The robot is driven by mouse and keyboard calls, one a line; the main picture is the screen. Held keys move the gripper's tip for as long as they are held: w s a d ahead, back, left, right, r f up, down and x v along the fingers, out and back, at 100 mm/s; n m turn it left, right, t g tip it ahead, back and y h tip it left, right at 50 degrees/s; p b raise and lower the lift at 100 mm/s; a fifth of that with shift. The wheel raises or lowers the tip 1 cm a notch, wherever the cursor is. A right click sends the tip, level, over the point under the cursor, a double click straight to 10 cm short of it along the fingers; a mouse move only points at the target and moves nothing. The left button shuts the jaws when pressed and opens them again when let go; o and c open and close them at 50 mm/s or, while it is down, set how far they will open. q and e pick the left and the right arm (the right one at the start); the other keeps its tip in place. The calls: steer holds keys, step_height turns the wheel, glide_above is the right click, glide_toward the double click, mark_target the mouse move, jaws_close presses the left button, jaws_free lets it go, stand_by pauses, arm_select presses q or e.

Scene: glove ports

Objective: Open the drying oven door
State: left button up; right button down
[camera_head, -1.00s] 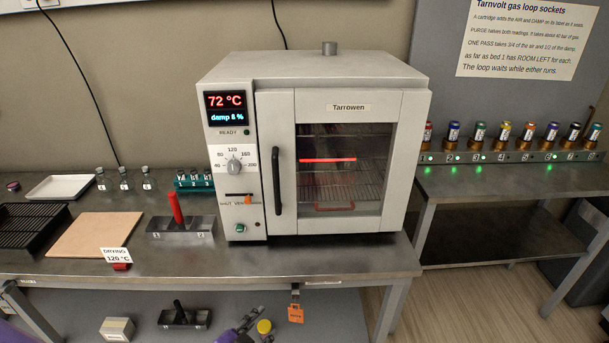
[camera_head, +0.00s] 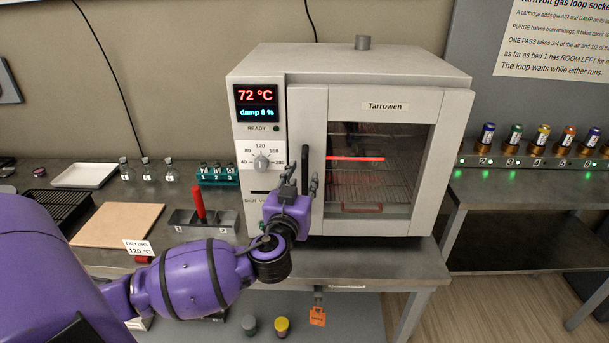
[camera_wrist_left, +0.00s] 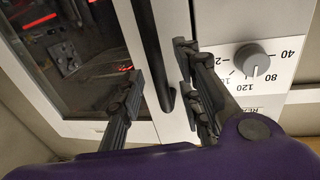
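The drying oven (camera_head: 345,65) stands on the bench, its door (camera_head: 382,225) closed and its display at 72 °C, damp 8 %. The dark vertical handle (camera_head: 305,156) is on the door's left side. My left gripper (camera_head: 302,178) is in front of the door at the handle's lower part, fingers pointing up. In the left wrist view the gripper (camera_wrist_left: 160,88) is open, one finger on each side of the handle (camera_wrist_left: 152,45); no grip shows, and contact cannot be told. My right gripper is out of view.
The temperature dial (camera_head: 261,162) is close to my left gripper. A metal holder with a red handle (camera_head: 198,203), a tan board (camera_head: 117,224) and a green vial rack (camera_head: 217,177) lie left of the oven. An orange tag (camera_head: 317,316) hangs below the bench edge.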

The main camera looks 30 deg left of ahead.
arm_select(q)
steer(key=shift+x, duration=1.15)
steer(key=shift+f, duration=0.1)
jaws_close()
